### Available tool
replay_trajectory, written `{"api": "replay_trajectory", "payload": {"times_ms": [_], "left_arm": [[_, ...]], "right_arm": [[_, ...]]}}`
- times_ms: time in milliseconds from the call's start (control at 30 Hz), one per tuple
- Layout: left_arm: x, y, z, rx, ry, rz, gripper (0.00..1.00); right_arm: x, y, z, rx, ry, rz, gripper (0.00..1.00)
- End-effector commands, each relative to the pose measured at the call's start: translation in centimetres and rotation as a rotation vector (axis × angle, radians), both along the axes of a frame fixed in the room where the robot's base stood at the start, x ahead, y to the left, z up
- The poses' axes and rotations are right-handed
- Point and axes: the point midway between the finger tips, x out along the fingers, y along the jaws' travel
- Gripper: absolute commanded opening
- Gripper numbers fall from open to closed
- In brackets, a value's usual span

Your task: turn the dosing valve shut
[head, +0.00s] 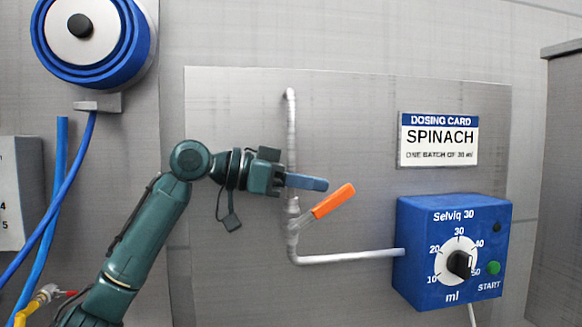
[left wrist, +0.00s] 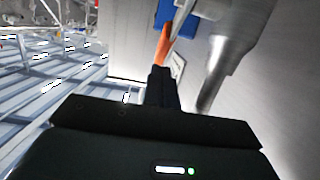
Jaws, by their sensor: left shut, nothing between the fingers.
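The dosing valve's orange lever (head: 333,201) sits on the grey pipe on the wall panel. The lever slants up and to the right from the valve body (head: 293,214). My left gripper (head: 322,185) is shut and empty, with its fingers pointing right, just above the lever in the head view. I cannot tell whether the fingers touch it. In the left wrist view the shut fingers (left wrist: 161,88) show in front of the orange lever (left wrist: 163,45), with the grey pipe (left wrist: 222,65) to their right. My right gripper is in neither view.
A blue dosing box (head: 425,255) with a black dial (head: 460,264) and green button is at the right, joined to the pipe. A card reading "SPINACH" (head: 438,139) is above it. A blue hose reel (head: 92,40) and hoses are at the left.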

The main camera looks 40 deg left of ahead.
Motion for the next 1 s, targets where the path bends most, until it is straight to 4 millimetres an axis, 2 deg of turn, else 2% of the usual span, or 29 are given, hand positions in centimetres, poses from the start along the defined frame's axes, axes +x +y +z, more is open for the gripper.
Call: {"api": "replay_trajectory", "payload": {"times_ms": [100, 667, 1000], "left_arm": [[0.3, -0.3, -0.6, 0.000, 0.001, -0.001, 0.00], [1.0, -0.8, -1.1, -0.001, 0.000, 0.000, 0.00], [1.1, -0.9, -0.5, -0.001, 0.000, 0.000, 0.00]], "right_arm": [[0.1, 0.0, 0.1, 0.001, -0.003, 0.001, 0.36], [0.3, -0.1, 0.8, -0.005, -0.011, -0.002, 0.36], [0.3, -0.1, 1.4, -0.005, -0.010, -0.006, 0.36]]}}
